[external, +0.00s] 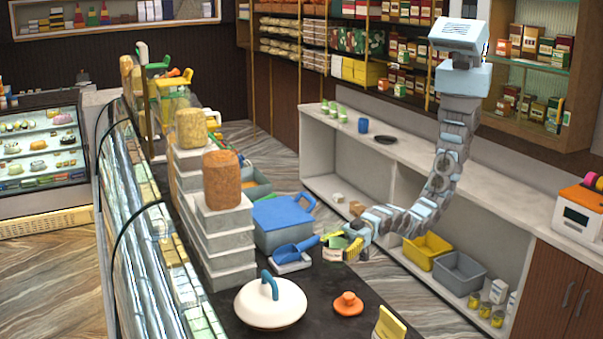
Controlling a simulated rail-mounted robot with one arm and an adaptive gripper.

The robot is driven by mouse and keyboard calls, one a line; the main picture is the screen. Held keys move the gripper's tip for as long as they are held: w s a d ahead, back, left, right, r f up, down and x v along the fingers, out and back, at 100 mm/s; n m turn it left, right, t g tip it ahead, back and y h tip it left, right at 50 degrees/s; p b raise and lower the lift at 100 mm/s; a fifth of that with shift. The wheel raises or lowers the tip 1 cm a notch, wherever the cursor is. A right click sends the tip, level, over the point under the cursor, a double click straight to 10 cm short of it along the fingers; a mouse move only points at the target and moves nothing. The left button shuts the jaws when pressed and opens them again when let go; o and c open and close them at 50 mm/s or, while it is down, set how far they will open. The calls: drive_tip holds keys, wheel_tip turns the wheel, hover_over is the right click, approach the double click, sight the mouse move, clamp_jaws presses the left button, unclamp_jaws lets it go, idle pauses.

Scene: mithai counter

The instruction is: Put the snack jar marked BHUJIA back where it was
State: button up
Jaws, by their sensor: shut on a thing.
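My gripper (340,247) is low over the dark counter, beside a blue scoop. It is shut on a small jar (333,255) with a pale band or label; the writing is too small to read, so I cannot tell if it says BHUJIA. My fingers and yellow-green parts partly hide it, and I cannot tell whether it touches the counter. Small jars with yellow labels (485,310) stand on the lower right shelf floor, their marks also unreadable.
A blue lidded bin (283,222), blue scoop (296,251), cream lid (270,303) and orange knobbed lid (347,303) crowd the dark counter. Stacked pale boxes (222,245) rise on its left. Yellow (427,250) and grey (460,271) tubs sit at the right shelf.

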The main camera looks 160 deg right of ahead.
sight(329, 265)
drive_tip(key=shift+w+f+p, duration=0.35)
drive_tip(key=shift+f, duration=0.2)
drive_tip(key=shift+f+p, duration=0.4)
drive_tip(key=shift+f, duration=0.85)
drive_tip(key=shift+f, duration=0.15)
drive_tip(key=o, duration=1.3)
